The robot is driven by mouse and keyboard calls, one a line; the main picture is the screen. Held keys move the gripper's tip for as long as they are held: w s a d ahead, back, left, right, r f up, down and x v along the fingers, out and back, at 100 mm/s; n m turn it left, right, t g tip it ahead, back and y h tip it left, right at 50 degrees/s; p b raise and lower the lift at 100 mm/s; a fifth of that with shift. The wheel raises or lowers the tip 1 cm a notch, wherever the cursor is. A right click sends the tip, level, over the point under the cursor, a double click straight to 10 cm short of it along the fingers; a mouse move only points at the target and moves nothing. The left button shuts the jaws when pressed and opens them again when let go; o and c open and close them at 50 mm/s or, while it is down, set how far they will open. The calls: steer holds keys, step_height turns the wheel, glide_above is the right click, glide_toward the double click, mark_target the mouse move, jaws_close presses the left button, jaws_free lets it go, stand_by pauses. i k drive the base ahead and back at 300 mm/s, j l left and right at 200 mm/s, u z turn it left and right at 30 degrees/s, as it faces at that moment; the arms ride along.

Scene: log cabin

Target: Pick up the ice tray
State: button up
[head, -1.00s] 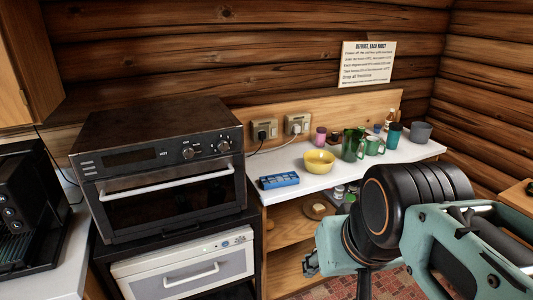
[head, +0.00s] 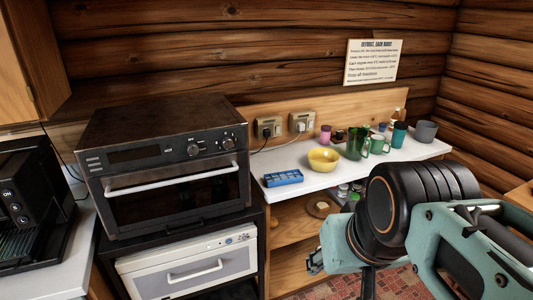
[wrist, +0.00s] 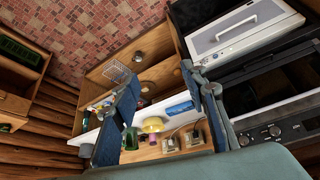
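The ice tray, a small blue tray with compartments (head: 283,178), lies on the left front part of the white counter (head: 330,180), beside the oven. It also shows in the wrist view (wrist: 180,108), between my two fingers in the picture but farther off. My gripper (wrist: 160,74) is open, with its fingers spread wide and nothing between them. It is well apart from the tray. In the head view my arm fills the lower right, and the fingers are hard to make out there.
A yellow bowl (head: 324,160) stands right of the tray, with green mugs (head: 358,144) and other cups farther right. A dark oven (head: 165,165) rises close on the left, above a white appliance (head: 188,268). Wooden shelves (head: 292,238) lie under the counter.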

mark_target(278, 179)
steer(key=i+l+u, duration=0.1)
steer(key=u, duration=0.75)
steer(key=i+l+u, duration=0.1)
steer(key=l+u, duration=0.85)
steer(key=l, duration=0.5)
steer(key=l+u, duration=0.15)
steer(key=l, duration=0.65)
steer(key=l+u, duration=0.15)
steer(key=l, duration=0.65)
steer(key=k+l, duration=0.1)
steer(key=l, duration=0.65)
steer(key=k+l, duration=0.1)
steer(key=l, duration=0.25)
steer(key=k+l+z, duration=0.1)
steer(key=l, duration=0.25)
